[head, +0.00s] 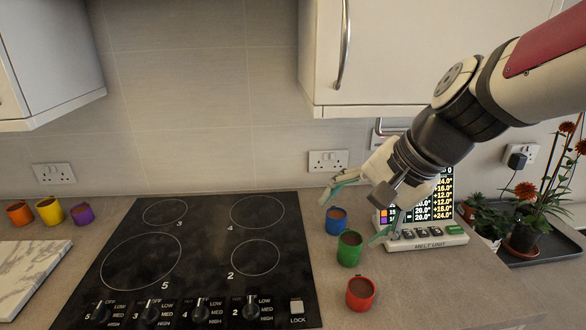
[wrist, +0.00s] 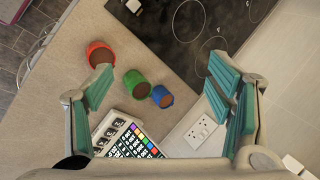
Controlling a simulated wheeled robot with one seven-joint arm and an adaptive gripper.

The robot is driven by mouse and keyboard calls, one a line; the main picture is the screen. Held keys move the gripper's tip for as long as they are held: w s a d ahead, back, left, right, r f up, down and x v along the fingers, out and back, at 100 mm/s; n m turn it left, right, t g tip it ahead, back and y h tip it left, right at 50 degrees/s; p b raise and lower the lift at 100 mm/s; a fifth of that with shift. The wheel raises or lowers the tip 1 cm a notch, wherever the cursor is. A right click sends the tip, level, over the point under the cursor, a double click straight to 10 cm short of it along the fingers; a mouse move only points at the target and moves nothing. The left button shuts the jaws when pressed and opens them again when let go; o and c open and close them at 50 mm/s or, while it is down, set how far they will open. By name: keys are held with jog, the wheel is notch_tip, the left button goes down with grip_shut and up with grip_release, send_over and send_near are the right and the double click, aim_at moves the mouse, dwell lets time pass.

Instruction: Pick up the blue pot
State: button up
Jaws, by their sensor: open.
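The small blue pot (head: 335,225), with brown contents, stands on the counter right of the hob, at the back of a row of three pots. It also shows in the wrist view (wrist: 163,98), between my open fingers and below them. My gripper (head: 357,211) is open and empty, above and around the area of the blue and green pots, apparently touching neither. Its teal finger pads show on both sides of the wrist view (wrist: 160,82).
A green pot (head: 349,252) stands close in front of the blue one, and a red pot (head: 361,296) nearer. The Melt Unit display (head: 430,236) is to the right. The black hob (head: 200,262) is left. Cabinets (head: 400,50) hang above. Orange, yellow and purple pots stand far left.

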jog(key=w+f+m+y+p, duration=0.2)
jog(key=w+m, duration=0.5)
jog(key=w, duration=0.3)
jog(key=m+t+h+p, duration=0.1)
jog(key=m+t+p, duration=0.15)
jog(key=m, duration=1.15)
send_near(341, 215)
jog(key=shift+t, duration=0.35)
jog(key=x, duration=0.8)
jog(key=shift+a+f, duration=0.25)
jog(key=shift+f, duration=0.15)
jog(key=shift+p+x, duration=0.45)
jog(key=shift+x, duration=2.4)
jog(key=shift+a+r, duration=0.15)
jog(key=c, duration=1.5)
jog(key=shift+o, duration=0.2)
